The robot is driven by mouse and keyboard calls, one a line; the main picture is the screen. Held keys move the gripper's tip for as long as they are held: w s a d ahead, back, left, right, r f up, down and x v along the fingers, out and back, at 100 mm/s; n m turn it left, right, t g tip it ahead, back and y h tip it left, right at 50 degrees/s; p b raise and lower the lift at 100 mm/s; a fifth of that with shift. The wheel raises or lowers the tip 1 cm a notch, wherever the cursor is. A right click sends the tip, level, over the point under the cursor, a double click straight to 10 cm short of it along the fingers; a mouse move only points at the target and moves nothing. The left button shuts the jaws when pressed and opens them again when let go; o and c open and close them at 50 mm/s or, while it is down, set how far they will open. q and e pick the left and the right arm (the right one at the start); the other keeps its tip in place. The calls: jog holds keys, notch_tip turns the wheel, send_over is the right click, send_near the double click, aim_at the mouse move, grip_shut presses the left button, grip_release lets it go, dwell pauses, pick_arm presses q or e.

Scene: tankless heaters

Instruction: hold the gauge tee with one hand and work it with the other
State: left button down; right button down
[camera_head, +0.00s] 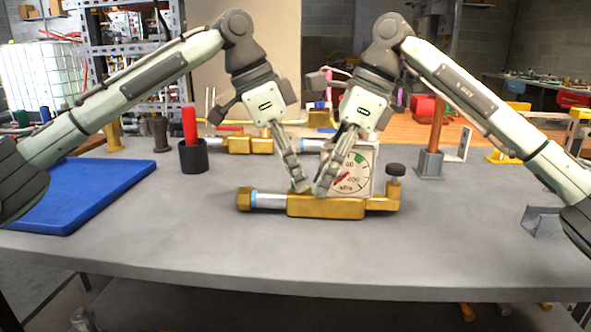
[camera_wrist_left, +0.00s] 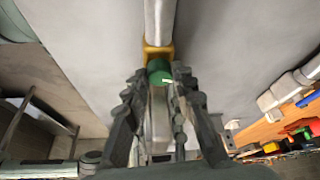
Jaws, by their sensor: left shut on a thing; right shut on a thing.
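The gauge tee (camera_head: 325,206) lies on the grey bench, a brass body with a silver and blue pipe end at left and a black knob (camera_head: 396,169) at right. A white square kPa gauge (camera_head: 358,172) stands behind the body. My left gripper (camera_head: 300,187) is shut at the top of the body, left of the gauge. In the left wrist view its fingers (camera_wrist_left: 158,85) flank a green cylindrical part (camera_wrist_left: 159,70) beside brass. My right gripper (camera_head: 323,190) is shut close beside it, in front of the gauge's left edge. The exact contact of its fingertips is hidden.
A blue tray (camera_head: 85,192) lies at left. A black cup (camera_head: 193,156) holds a red rod. Another brass fitting (camera_head: 240,145) lies behind. A brown post in a grey base (camera_head: 430,163) stands at right. The front bench is clear.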

pick_arm(q)
jog(key=shift+s+n+t, duration=0.1)
jog(key=shift+n+t, duration=0.5)
jog(key=shift+n, duration=0.9)
jog(key=c, duration=1.3)
grip_release()
jog(key=shift+o, duration=0.2)
jog(key=v, duration=0.8)
jog(key=shift+d, duration=0.1)
pick_arm(e)
jog(key=c, duration=1.1)
grip_release()
